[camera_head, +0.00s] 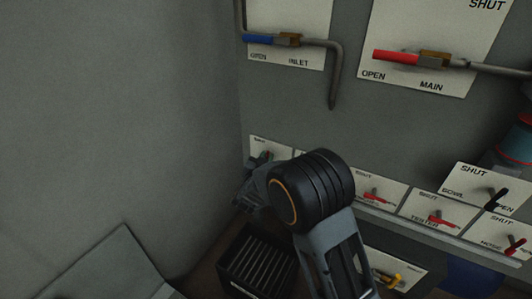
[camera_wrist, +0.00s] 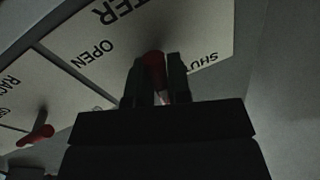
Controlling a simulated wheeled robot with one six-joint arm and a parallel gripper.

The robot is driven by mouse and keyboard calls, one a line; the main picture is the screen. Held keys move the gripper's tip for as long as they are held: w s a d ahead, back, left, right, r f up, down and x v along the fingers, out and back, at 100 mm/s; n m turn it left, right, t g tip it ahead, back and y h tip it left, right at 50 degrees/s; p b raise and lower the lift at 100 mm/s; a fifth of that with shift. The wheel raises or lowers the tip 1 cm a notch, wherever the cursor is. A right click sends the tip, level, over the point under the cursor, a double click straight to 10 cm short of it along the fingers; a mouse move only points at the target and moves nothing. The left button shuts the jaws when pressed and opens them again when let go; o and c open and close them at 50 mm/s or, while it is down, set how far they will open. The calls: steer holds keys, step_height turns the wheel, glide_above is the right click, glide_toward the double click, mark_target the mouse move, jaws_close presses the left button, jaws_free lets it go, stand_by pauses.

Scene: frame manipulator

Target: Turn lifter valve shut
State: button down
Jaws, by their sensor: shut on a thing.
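The lifter valve's white plate (camera_wrist: 205,35) fills the upper wrist view, with "TER", "OPEN" and "SHUT" lettering upside down. Its red handle (camera_wrist: 153,60) stands between the two fingers of my gripper (camera_wrist: 155,78), which is shut on it. The handle lies between the OPEN and SHUT words; its exact angle is hard to tell. In the head view my gripper (camera_head: 262,163) is at the leftmost small plate (camera_head: 280,147) of the lower row. My wrist hides part of that row, and the handle's red part is not clear there.
In the wrist view another plate with a red handle (camera_wrist: 38,134) is at the left. In the head view, the inlet valve's blue handle (camera_head: 260,40) and a bent pipe (camera_head: 335,75) are above. A dark slatted box (camera_head: 250,262) stands below. Bare wall is at left.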

steer(key=shift+a+r+n+p, duration=0.1)
steer(key=shift+r+n+p, duration=0.15)
steer(key=shift+n+p, duration=0.85)
steer(key=shift+n, duration=0.3)
steer(key=c, duration=1.4)
jaws_free()
steer(key=o, duration=0.3)
steer(key=shift+f, duration=0.2)
steer(key=v, duration=0.4)
steer(key=p+v, duration=0.1)
steer(key=v, duration=0.8)
steer(key=shift+s+a+r+p, duration=0.1)
steer(key=shift+s+r+p, duration=0.2)
steer(key=shift+s, duration=0.1)
